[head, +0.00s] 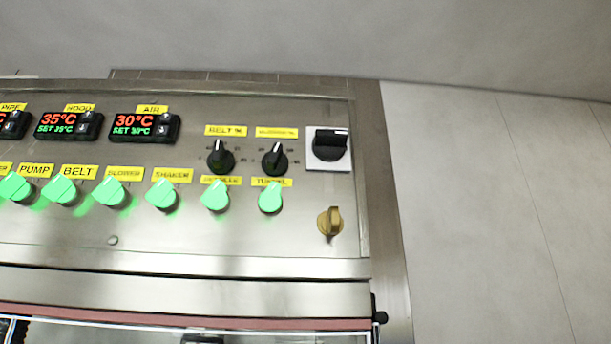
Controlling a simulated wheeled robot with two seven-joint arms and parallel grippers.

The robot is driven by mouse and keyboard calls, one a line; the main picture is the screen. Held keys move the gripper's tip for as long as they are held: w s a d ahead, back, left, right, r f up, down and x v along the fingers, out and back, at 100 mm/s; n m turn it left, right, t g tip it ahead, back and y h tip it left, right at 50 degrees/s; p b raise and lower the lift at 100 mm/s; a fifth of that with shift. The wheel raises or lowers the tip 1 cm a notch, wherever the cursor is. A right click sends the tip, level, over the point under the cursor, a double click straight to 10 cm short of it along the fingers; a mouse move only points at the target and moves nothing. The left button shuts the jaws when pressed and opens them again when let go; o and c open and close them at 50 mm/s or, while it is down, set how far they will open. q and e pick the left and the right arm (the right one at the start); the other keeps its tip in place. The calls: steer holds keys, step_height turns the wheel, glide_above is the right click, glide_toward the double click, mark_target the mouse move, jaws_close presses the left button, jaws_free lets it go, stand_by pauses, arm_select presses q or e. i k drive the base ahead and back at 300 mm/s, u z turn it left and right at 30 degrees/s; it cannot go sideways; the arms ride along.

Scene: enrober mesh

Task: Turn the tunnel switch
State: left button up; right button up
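The tunnel switch (271,198) is a green lit knob under a yellow label (271,182) that reads roughly "TUNNEL". It sits at the right end of a row of similar green knobs on a steel control panel (120,236). Its lever looks close to upright, with a slight lean. Neither of my grippers shows in the head view, and nothing touches the switch.
Left of it are green knobs for detailer (215,196), shaker (162,195) and blower (110,192). Above are black dials (275,158) and a black main switch (331,143). A brass key-like knob (330,221) stands lower right. Floor (480,220) right of the panel is clear.

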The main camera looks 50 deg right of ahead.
mark_target(270, 200)
steer(key=u, duration=0.15)
steer(key=k, duration=0.35)
steer(key=z, duration=1.05)
